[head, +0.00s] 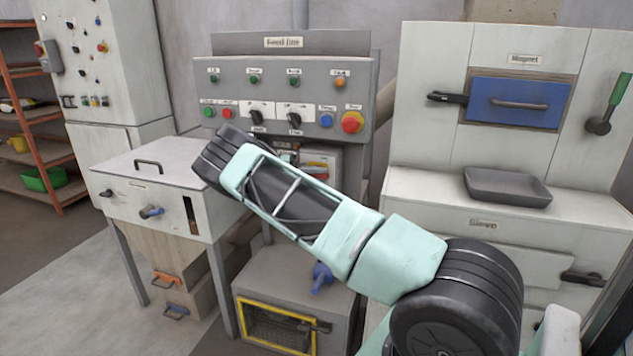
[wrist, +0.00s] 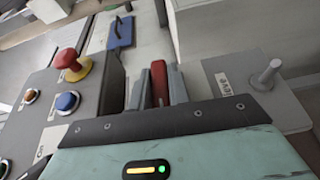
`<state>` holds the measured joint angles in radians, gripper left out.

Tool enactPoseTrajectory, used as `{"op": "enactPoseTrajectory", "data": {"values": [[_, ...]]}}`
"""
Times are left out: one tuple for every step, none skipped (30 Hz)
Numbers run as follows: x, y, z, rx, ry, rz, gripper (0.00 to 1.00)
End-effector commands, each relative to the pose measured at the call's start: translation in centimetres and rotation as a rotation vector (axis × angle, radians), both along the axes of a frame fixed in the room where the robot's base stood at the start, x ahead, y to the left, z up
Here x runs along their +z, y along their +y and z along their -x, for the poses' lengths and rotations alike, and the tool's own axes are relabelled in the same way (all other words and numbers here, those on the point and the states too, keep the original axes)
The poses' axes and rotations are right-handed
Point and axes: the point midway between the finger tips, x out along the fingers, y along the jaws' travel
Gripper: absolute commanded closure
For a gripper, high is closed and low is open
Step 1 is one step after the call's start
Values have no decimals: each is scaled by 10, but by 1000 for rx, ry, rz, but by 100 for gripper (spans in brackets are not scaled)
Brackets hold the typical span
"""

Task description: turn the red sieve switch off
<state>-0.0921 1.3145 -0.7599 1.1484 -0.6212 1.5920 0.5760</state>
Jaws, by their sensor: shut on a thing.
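The red sieve switch (wrist: 159,82) shows in the wrist view as an upright red handle between the two grey fingers of my gripper (wrist: 160,88). The fingers are closed on it from both sides. Its base is hidden by the gripper body. In the head view my arm covers my gripper.
The grey control panel (head: 282,75) carries buttons, knobs and a red-yellow emergency stop (head: 352,122), also in the wrist view (wrist: 73,65). A grey peg (wrist: 267,74) stands right of my gripper. A dark tray (head: 507,187) rests on the right cabinet.

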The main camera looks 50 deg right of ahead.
Motion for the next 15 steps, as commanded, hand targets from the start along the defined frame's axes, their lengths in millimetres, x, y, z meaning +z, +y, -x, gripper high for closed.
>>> {"op": "enactPoseTrajectory", "data": {"values": [[-2, 0, -1, 4, 11, 5, 100], [-2, 0, -1, 4, 17, 7, 100], [-1, 0, -1, 4, 23, 10, 100], [-1, 0, -1, 4, 27, 11, 100], [-1, 0, -1, 4, 30, 12, 100], [-1, 0, -1, 3, 33, 13, 100], [0, 0, -1, 3, 35, 14, 100], [0, 0, -1, 3, 37, 14, 100], [0, 0, -1, 3, 37, 15, 100], [0, 0, -1, 3, 38, 16, 100], [0, 0, -1, 3, 38, 16, 100], [0, 0, -1, 3, 38, 16, 100], [0, 0, -1, 3, 39, 15, 100], [0, 0, -1, 3, 38, 16, 100], [0, 0, -1, 3, 38, 16, 100]]}}
